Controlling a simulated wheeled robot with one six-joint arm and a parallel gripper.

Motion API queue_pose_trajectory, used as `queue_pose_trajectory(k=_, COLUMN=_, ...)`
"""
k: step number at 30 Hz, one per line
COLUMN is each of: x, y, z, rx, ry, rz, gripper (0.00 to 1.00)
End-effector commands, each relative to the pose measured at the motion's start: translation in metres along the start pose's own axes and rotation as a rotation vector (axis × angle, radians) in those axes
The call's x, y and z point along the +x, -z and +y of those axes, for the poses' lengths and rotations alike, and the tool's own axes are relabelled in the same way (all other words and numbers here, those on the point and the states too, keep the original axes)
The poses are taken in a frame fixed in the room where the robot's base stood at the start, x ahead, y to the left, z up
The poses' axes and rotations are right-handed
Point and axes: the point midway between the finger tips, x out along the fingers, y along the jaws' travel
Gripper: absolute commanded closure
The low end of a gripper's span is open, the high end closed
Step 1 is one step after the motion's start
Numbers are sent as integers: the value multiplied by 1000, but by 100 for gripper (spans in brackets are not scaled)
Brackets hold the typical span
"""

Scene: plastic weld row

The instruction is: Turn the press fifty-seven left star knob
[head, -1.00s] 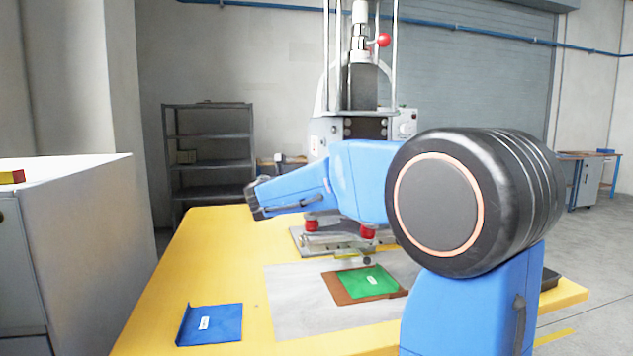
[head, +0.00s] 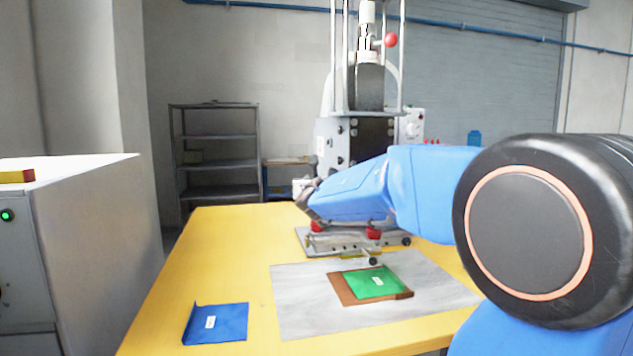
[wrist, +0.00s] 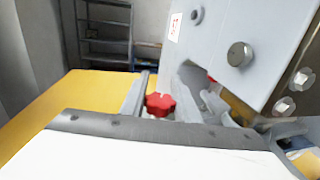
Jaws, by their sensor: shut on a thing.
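The press (head: 345,140) stands at the back of the yellow table, with two red star knobs low on its front fixture. The left star knob (head: 318,227) sits just below the end of my arm, and the right star knob (head: 374,233) is in plain view. In the wrist view a red star knob (wrist: 160,104) is close ahead, under the grey press body with a small label (wrist: 174,27). My gripper (wrist: 167,92) is shut on this knob, its grey parts beside it. In the head view my arm hides most of the gripper.
A green sheet (head: 373,282) lies on a brown pad on the grey mat (head: 300,310). A blue folder (head: 216,324) lies at the table's front left. A light cabinet (head: 95,220) stands left, a grey shelf (head: 218,167) behind. The table's left side (head: 220,250) is clear.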

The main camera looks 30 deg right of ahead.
Motion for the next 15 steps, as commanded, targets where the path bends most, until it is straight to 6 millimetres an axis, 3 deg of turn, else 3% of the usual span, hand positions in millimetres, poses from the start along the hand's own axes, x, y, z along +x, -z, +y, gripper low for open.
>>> queue_pose_trajectory(k=15, x=0, y=0, z=4, rx=-1, ry=-104, rz=-1, gripper=94)
